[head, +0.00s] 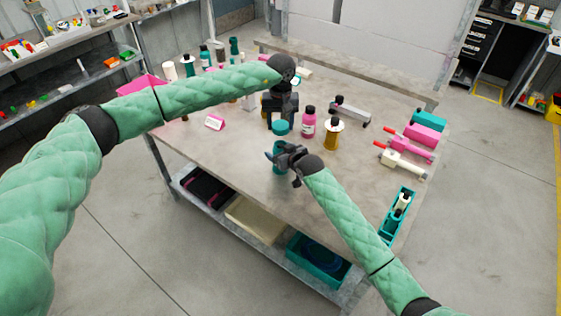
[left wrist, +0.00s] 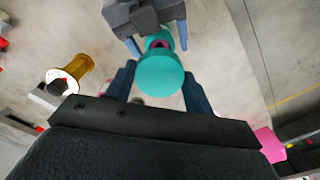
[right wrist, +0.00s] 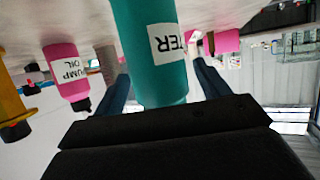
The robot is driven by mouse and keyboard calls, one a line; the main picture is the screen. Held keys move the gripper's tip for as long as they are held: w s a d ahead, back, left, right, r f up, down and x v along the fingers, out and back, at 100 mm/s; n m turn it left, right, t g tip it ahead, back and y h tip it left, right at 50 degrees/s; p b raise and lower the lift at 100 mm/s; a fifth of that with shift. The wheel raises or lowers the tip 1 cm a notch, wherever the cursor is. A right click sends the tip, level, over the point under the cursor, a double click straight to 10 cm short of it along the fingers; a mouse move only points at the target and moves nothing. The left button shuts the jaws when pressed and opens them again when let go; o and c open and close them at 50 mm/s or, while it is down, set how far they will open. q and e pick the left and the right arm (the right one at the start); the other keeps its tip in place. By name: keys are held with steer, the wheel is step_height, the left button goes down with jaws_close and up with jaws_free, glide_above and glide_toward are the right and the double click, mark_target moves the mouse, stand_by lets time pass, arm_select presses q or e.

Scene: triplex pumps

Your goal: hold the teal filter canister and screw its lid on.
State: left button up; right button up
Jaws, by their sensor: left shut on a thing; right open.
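The teal lid (head: 281,128) is between the fingers of my left gripper (head: 281,121), which is shut on it. In the left wrist view the lid (left wrist: 160,74) covers part of what lies beneath. The teal filter canister (right wrist: 150,40) carries a white label, seen upside down in the right wrist view. It stands near the front edge of the table, below the lid, with a gap between them in the head view. My right gripper (head: 276,160) is open, with one finger on each side of the canister. Its fingers partly hide the canister in the head view.
A pink pump oil bottle (head: 308,123) and a gold cylinder with a white flange (head: 333,135) stand just right of the canister. Pink, white and teal pump parts (head: 404,160) and a teal tray (head: 387,230) lie farther right.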

steer(key=c, duration=1.5)
arm_select(q)
glide_above(281, 145)
steer(key=shift+a+f, duration=0.1)
steer(key=shift+f, duration=2.4)
arm_select(e)
steer(key=shift+o, duration=0.2)
arm_select(q)
steer(key=shift+f, duration=0.85)
steer(key=shift+f, duration=0.6)
steer(key=o, duration=0.9)
arm_select(e)
jaws_close()
